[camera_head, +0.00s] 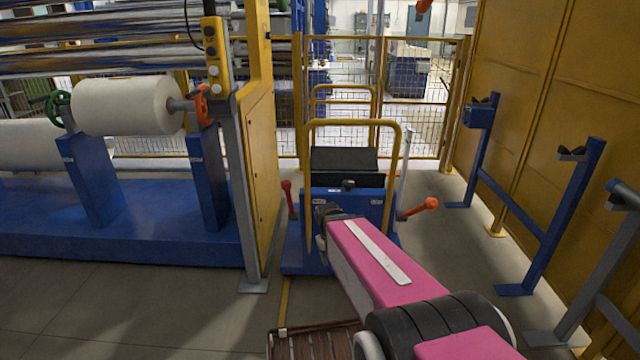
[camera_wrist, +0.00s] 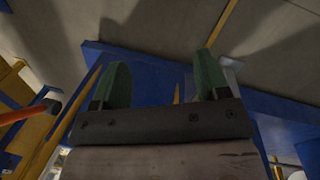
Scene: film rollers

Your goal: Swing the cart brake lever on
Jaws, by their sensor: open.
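The blue cart (camera_head: 345,180) with a yellow hoop handle stands in the middle of the head view. An orange-knobbed lever (camera_head: 420,208) sticks out to the right on its right side. A red-knobbed lever (camera_head: 287,190) stands roughly upright on its left side. I cannot tell by looks which is the brake. My gripper (camera_wrist: 160,72) is open and empty in the wrist view, its green fingers apart over blue cart structure and floor. An orange bar with a dark end (camera_wrist: 25,112) lies left of the fingers, apart from them. In the head view my arm hides the gripper.
A blue roller stand (camera_head: 100,245) with a white film roll (camera_head: 130,106) is at left, beside a yellow panel (camera_head: 262,160). Blue brackets (camera_head: 555,225) line the yellow wall at right. A slatted brown surface (camera_head: 315,344) lies at the bottom. A mesh fence (camera_head: 420,110) closes the back.

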